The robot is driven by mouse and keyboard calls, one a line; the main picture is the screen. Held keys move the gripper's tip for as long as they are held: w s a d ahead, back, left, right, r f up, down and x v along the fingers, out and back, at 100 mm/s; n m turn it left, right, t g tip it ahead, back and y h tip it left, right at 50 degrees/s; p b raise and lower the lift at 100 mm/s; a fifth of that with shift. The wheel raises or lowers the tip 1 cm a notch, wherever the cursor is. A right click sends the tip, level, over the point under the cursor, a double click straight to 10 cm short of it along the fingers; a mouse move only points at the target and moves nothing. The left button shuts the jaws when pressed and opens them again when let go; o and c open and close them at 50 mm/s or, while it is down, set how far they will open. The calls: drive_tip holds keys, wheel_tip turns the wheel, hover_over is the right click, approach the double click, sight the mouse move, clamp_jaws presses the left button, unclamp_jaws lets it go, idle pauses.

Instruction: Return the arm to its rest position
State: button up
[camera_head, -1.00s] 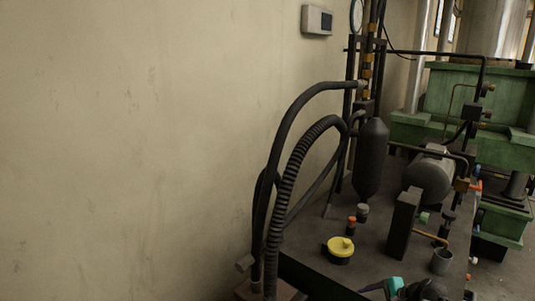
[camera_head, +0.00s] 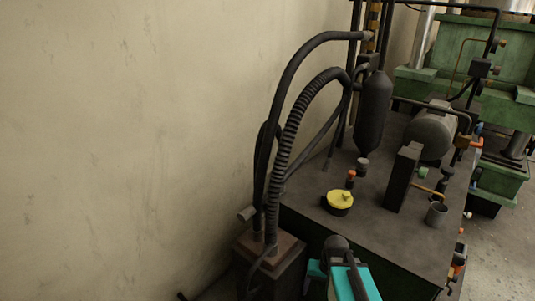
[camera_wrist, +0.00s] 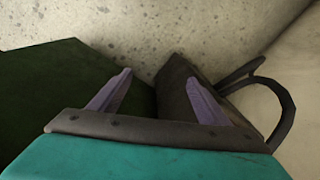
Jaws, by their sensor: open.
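My gripper (camera_wrist: 157,80) shows in the wrist view with its two purple-grey fingers spread apart and nothing held between them. Its teal body and dark front plate fill the bottom of that view. In the head view, my teal and dark arm (camera_head: 347,282) shows at the bottom, right of the middle, beside the front of the dark machine table. The fingertips cannot be made out in the head view.
A dark machine table (camera_head: 310,212) carries a yellow-capped filler (camera_head: 339,203), a black cylinder (camera_head: 373,112) and a grey motor (camera_head: 430,135). Black hoses (camera_head: 290,140) rise from a box at the wall. The wrist view shows speckled floor (camera_wrist: 170,25).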

drive_tip(key=s+a+f+n+g+h+b, duration=0.1)
drive_tip(key=s+f+g+b, duration=0.4)
drive_tip(key=s+f, duration=2.1)
drive_tip(key=shift+s+a+f+n+g+b, duration=0.25)
drive_tip(key=shift+f+n+g+b, duration=0.2)
drive_tip(key=shift+f+b, duration=2.3)
drive_tip(key=shift+r+b, duration=0.5)
